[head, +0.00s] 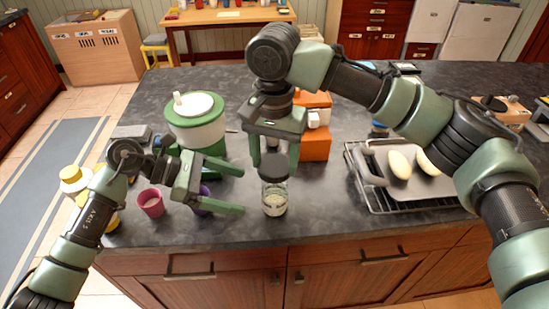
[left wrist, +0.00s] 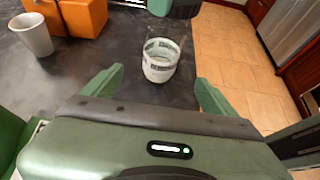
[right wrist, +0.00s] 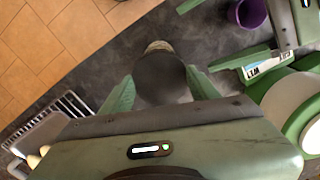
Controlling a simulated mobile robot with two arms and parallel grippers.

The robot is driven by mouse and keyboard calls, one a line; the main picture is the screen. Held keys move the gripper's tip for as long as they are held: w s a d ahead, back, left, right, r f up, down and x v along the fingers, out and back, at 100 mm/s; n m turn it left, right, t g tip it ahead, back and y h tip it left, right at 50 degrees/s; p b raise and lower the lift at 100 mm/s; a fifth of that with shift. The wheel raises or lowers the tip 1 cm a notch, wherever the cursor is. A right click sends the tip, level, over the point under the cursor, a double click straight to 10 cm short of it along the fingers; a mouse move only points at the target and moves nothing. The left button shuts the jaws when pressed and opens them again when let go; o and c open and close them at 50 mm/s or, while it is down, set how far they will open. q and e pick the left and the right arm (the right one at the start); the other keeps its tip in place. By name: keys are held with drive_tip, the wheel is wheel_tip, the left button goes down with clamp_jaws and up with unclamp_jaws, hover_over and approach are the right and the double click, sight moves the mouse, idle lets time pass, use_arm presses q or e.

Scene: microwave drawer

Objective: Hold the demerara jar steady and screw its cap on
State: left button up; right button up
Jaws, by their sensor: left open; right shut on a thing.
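The demerara jar (head: 274,199), clear glass with a printed label and pale contents, stands upright near the counter's front edge. It also shows in the left wrist view (left wrist: 160,68). My right gripper (head: 274,163) points down over the jar and is shut on the dark round cap (right wrist: 162,77). The cap is at the jar's mouth; I cannot tell if it touches. My left gripper (head: 243,192) is open, left of the jar, its fingers pointing toward it. In the left wrist view the jar is ahead of the fingertips, apart from them.
A pink cup (head: 151,204) and a purple cup (right wrist: 247,12) stand to the left, the purple one beside my left gripper. A green-and-white lidded container (head: 196,125) and orange boxes (head: 316,146) are behind. A wire rack with a tray (head: 430,186) is to the right.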

sight(270, 198)
use_arm(q)
drive_tip(key=x, duration=0.9)
drive_tip(key=shift+d+f, duration=0.1)
drive_tip(key=shift+d, duration=0.25)
drive_tip(key=c, duration=1.3)
